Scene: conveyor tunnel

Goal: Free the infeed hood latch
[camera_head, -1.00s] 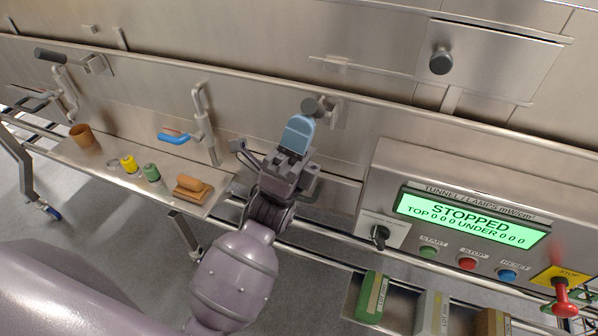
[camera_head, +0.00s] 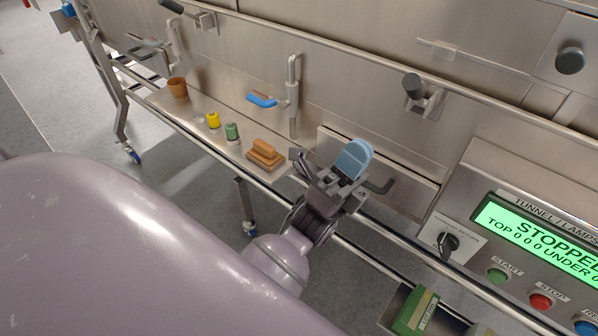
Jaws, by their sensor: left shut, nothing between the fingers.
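I cannot tell from the picture which is the infeed one. My right gripper is not in view.
A steel shelf (camera_head: 185,118) holds an orange-brown cup (camera_head: 178,87), yellow (camera_head: 213,120) and green (camera_head: 232,131) pots and a brown block (camera_head: 265,152). A blue-gripped handle (camera_head: 262,100) is beside an upright tube (camera_head: 293,95). The control panel (camera_head: 460,190) is at right, reading STOPPED.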

